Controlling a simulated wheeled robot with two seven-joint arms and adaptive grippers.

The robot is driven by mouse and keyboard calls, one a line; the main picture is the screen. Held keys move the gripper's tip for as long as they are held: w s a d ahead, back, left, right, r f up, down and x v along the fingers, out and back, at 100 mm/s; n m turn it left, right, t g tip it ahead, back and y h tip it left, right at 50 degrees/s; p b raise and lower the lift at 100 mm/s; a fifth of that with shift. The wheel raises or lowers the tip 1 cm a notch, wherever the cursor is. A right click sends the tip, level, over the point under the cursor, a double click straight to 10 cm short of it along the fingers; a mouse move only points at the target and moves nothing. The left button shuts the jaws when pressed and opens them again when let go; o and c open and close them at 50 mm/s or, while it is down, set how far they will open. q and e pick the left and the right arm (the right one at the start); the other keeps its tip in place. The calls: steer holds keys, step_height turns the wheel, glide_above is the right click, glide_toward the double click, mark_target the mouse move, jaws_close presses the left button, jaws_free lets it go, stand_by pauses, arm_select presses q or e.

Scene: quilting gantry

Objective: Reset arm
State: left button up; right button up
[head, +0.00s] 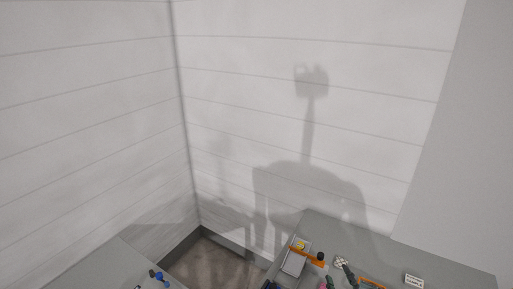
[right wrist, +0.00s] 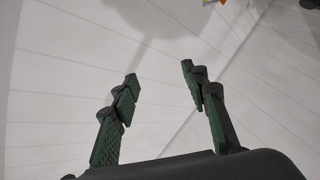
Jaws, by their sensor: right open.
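My right gripper (right wrist: 159,74) is open in the right wrist view. Its two dark fingers with green pads stand well apart, and nothing is between them. Behind the fingers is a pale panelled surface. In the head view only small dark parts that look like this gripper show at the bottom edge, among the items on the grey worktop (head: 455,270). I cannot make out my left gripper in either view.
The grey worktop at bottom right bears a pale tray (head: 294,262), orange items (head: 372,284) and a white label (head: 414,281). Another grey surface (head: 108,266) at bottom left holds small blue and dark items (head: 161,277). Brown floor (head: 215,262) lies between them. White panelled walls meet in a corner behind.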

steer(key=s+d+f+m+g+h, duration=0.35)
steer(key=s+d+f, duration=0.3)
steer(key=f, duration=0.35)
steer(key=s+d+f+m+g+y, duration=0.1)
steer(key=s+f+m+g, duration=0.3)
steer(key=s+f, duration=0.6)
steer(key=s+f+m+g+y, duration=0.15)
steer(key=s+f+g, duration=0.45)
steer(key=s, duration=0.8)
step_height(320, 180, down, 31)
steer(key=s+g+b, duration=0.1)
steer(key=s+b, duration=0.1)
steer(key=b, duration=0.1)
arm_select(q)
steer(key=f, duration=0.1)
steer(key=f+b, duration=0.1)
steer(key=f, duration=0.1)
steer(key=f+b, duration=0.1)
steer(key=f, duration=0.1)
steer(key=shift+s, duration=0.35)
arm_select(e)
steer(key=s+f+n+g, duration=0.1)
steer(key=s+f, duration=1.8)
steer(key=f, duration=0.1)
steer(key=shift+s+a, duration=0.15)
steer(key=shift+a, duration=0.2)
steer(key=shift+f+g, duration=0.1)
steer(key=shift+g, duration=0.15)
steer(key=shift+c, duration=0.2)
